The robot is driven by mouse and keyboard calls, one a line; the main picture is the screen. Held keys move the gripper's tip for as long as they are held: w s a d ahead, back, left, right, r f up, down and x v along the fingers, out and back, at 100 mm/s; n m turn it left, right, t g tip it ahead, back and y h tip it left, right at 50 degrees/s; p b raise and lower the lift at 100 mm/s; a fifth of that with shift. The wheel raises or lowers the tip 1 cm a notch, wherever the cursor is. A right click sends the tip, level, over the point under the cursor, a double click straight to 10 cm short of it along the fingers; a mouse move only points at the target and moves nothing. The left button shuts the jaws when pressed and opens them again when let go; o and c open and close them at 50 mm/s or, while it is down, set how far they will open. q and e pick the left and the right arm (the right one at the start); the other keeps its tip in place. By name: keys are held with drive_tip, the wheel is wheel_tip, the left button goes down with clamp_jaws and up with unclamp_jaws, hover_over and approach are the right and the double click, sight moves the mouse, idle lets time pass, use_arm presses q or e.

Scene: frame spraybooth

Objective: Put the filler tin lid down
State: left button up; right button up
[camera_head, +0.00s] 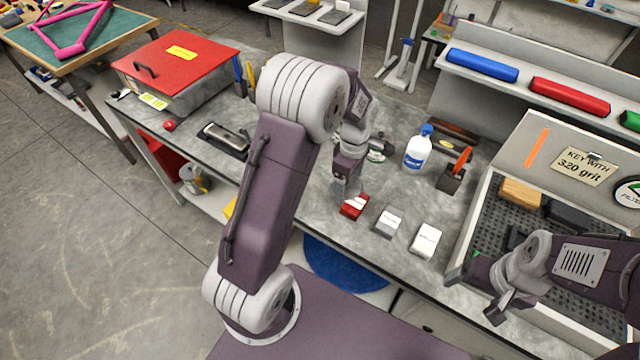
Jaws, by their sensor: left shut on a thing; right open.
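My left gripper (346,190) reaches down over the grey bench (310,205) and is shut on a thin thing, taken to be the filler tin lid, which its fingers and wrist almost wholly hide. I cannot tell whether it touches the bench. My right gripper (488,288) is open and empty at the lower right, near the front edge of the perforated tray.
Red (354,207), grey (388,222) and white (426,240) blocks line the bench front, the red one just below my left gripper. A blue-capped bottle (418,150) stands behind. A red-lidded box (178,62) is at left. The perforated tray (458,245) is at right.

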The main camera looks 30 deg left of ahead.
use_arm(q)
drive_tip(key=p, duration=0.2)
hover_over(323, 187)
drive_tip(key=f, duration=0.6)
drive_tip(key=shift+a+f, duration=0.2)
drive_tip(key=f, duration=0.1)
drive_tip(key=f+p, duration=0.1)
drive_tip(key=f, duration=0.1)
drive_tip(key=shift+s+d+f, duration=0.1)
drive_tip(key=shift+d+f, duration=0.1)
drive_tip(key=shift+f, duration=0.05)
drive_tip(key=shift+a+f, duration=0.1)
drive_tip(key=shift+f, duration=0.15)
drive_tip(key=shift+f, duration=0.1)
drive_tip(key=o, duration=1.2)
